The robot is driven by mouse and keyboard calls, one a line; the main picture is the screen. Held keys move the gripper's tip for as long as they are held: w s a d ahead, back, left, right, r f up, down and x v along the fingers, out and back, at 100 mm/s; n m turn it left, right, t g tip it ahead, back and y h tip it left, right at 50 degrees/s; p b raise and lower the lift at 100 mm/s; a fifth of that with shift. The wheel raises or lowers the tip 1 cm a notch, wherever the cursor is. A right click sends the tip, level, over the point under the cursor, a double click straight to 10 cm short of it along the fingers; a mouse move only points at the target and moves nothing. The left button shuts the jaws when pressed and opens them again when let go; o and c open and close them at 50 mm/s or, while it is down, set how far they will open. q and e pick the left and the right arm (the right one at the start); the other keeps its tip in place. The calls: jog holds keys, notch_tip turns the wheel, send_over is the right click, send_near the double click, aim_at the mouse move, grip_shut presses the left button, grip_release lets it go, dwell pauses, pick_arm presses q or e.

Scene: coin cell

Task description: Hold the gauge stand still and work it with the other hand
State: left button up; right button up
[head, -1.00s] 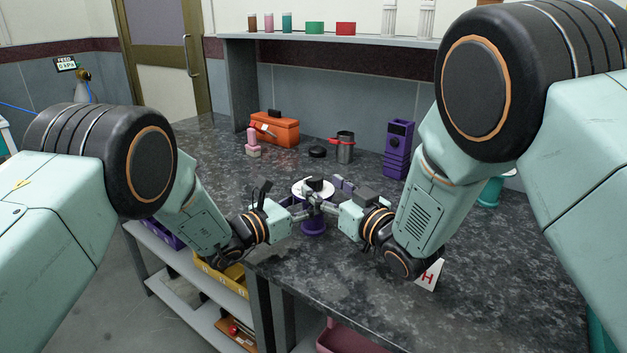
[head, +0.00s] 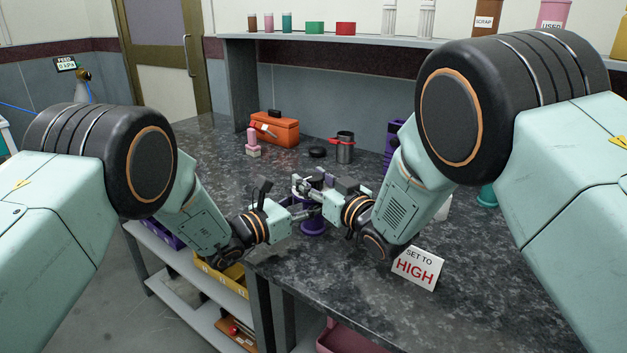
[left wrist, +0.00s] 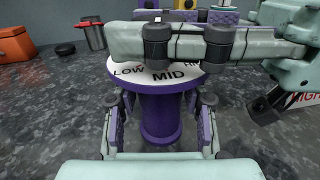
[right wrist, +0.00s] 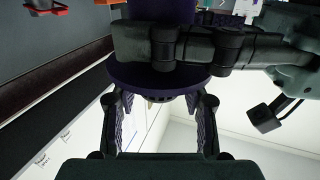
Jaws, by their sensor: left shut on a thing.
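The purple gauge stand (head: 313,228) stands on the dark worktop. Its white dial (left wrist: 166,76), with LOW and MID readable and the third word partly covered, shows in the left wrist view. My left gripper (head: 308,212) is shut around the purple post (left wrist: 158,118), one finger on each side. My right gripper (head: 304,190) is at the top of the stand, and its arm crosses over the dial. In the right wrist view its fingers (right wrist: 160,112) are apart, with the dark disc of the stand beyond them. The pointer or knob is mostly hidden.
A "SET TO HIGH" sign (head: 417,268) stands right of the stand. Behind are an orange toolbox (head: 275,130), a metal cup (head: 344,148), a black disc (head: 317,152) and a pink bottle (head: 252,138). The worktop's front edge is close.

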jog(key=c, duration=0.7)
jog(key=shift+c, duration=0.2)
jog(key=shift+n+g+y, duration=0.3)
jog(key=shift+y, duration=0.1)
jog(key=n+g+y, duration=0.4)
jog(key=shift+w+r, duration=0.1)
jog(key=shift+a+n+g+y, duration=0.1)
jog(key=shift+n+g+y, duration=0.75)
jog(key=shift+g, duration=0.65)
jog(key=shift+n+g+y, duration=0.55)
jog(key=shift+n+g, duration=0.5)
jog(key=shift+g, duration=0.45)
jog(key=shift+n+g, duration=0.5)
jog(key=shift+g, duration=0.3)
jog(key=o, duration=1.2)
